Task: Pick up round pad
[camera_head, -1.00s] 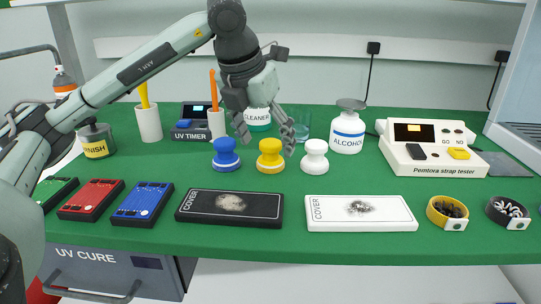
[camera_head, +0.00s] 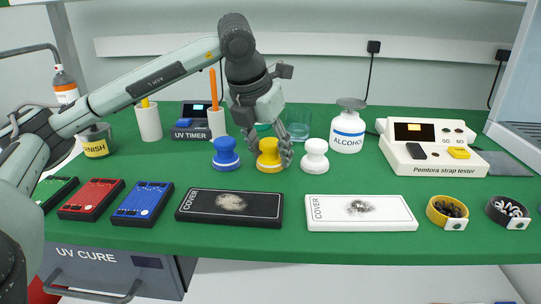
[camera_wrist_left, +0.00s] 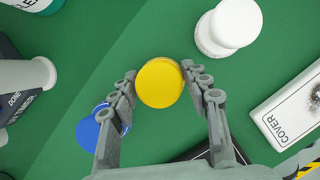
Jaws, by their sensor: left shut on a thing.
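A yellow round pad (camera_head: 269,156) with a knob on top stands upright on the green table, between a blue pad (camera_head: 225,154) and a white pad (camera_head: 314,157). My left gripper (camera_head: 268,152) is down around the yellow pad's knob and shut on it. In the left wrist view the yellow pad (camera_wrist_left: 160,83) sits between the two fingers of the left gripper (camera_wrist_left: 161,82). The blue pad (camera_wrist_left: 97,127) is partly hidden behind a finger there, and the white pad (camera_wrist_left: 229,28) is clear of the gripper. My right gripper is not seen.
A black cover (camera_head: 230,207) and a white cover (camera_head: 361,213) lie in front. Red (camera_head: 91,199) and blue (camera_head: 142,204) boxes lie front left. An alcohol bottle (camera_head: 347,133) and a strap tester (camera_head: 431,146) stand right. Cups and a timer stand behind.

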